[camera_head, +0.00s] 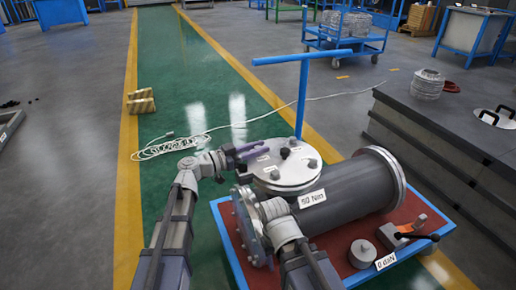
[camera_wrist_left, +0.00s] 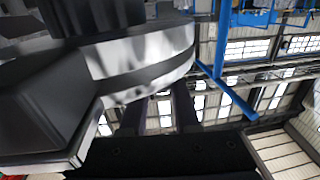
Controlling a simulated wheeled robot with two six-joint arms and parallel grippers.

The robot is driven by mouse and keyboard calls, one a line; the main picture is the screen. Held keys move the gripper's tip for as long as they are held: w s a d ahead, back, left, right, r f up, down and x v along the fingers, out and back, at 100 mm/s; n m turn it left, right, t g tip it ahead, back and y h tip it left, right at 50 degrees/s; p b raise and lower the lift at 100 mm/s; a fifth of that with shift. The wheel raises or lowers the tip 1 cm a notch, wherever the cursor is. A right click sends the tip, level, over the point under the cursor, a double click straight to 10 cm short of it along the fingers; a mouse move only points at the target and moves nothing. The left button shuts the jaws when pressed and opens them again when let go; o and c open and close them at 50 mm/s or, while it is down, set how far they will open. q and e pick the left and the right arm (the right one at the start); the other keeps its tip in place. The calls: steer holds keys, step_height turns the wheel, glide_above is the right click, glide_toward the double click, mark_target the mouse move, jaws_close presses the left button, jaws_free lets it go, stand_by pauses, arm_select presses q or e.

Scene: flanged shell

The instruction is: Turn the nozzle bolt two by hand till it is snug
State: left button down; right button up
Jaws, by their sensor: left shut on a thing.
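The grey flanged shell (camera_head: 345,198) lies on its side, with a round, pale nozzle cover (camera_head: 287,172) on top. Dark bolt heads stand around the cover; one (camera_head: 284,153) shows clear of my grippers. My left gripper (camera_head: 252,149) reaches in from the left with its purple-grey fingers at the cover's left rim. It is shut on a bolt there, which the fingers mostly hide. In the left wrist view the shiny flange rim (camera_wrist_left: 140,60) covers the fingertips. My right arm's wrist (camera_head: 285,228) is before the shell's left end flange (camera_head: 247,222); its fingers cannot be made out.
A blue T-shaped handle (camera_head: 302,90) rises behind the shell. The red-topped cart (camera_head: 330,245) also carries a grey weight (camera_head: 362,252) and an orange-handled tool (camera_head: 402,236). A dark bench (camera_head: 440,135) stands right. A pale cable (camera_head: 175,145) lies on the green floor.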

arm_select(q)
steer(key=shift+m+g+h, duration=0.4)
steer(key=shift+m+g, duration=0.3)
steer(key=shift+g, duration=0.3)
steer(key=c, duration=0.6)
jaws_free()
steer(key=shift+c, duration=0.2)
steer(key=v, duration=0.7)
steer(key=shift+a, duration=0.35)
steer(key=shift+s, duration=0.1)
